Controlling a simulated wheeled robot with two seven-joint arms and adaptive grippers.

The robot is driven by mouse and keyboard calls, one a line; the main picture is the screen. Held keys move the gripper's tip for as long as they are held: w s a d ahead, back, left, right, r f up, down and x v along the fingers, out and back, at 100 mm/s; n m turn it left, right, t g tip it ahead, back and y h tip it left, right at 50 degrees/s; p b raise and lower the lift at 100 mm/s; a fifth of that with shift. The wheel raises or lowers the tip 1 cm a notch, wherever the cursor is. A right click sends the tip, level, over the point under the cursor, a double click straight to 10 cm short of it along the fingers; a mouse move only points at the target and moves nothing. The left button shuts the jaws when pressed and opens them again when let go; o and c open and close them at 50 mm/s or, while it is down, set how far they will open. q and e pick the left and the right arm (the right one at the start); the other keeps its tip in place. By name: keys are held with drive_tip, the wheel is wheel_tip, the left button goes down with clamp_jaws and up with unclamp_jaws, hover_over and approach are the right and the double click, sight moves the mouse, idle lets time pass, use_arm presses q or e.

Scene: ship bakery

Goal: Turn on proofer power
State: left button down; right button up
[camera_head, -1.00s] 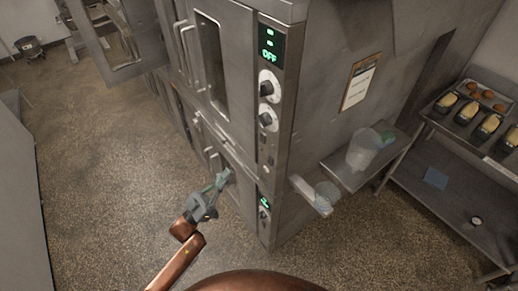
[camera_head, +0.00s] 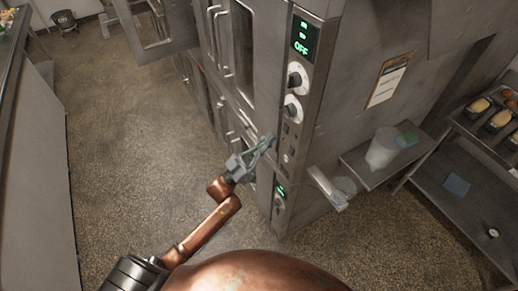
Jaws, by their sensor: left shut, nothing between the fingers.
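A tall stainless unit of stacked cabinets (camera_head: 262,70) stands in the middle of the camera_head view, with a narrow control panel down its front edge. The upper green display (camera_head: 301,47) reads OFF, with two round knobs (camera_head: 293,108) under it. Small dark switches (camera_head: 287,129) sit lower on the panel. A small lit green display (camera_head: 281,191) and another knob (camera_head: 278,204) are at the bottom; its text is too small to read. My left gripper (camera_head: 270,141) is shut and empty, its tips just left of the small switches. Contact cannot be told. My right gripper is not in view.
Door handles (camera_head: 233,140) stick out left of the panel. A small side shelf (camera_head: 370,170) holds a clear container (camera_head: 383,148). A metal rack (camera_head: 455,160) with bread trays stands at right. The floor (camera_head: 135,150) at left is clear.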

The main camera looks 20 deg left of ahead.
sight(285, 129)
use_arm(q)
drive_tip(key=shift+w+d+f, duration=0.2)
drive_tip(key=shift+w+d, duration=0.25)
drive_tip(key=shift+w, duration=0.15)
drive_tip(key=shift+w+d+f, duration=0.15)
drive_tip(key=shift+w+d, duration=0.3)
drive_tip(key=shift+w, duration=0.15)
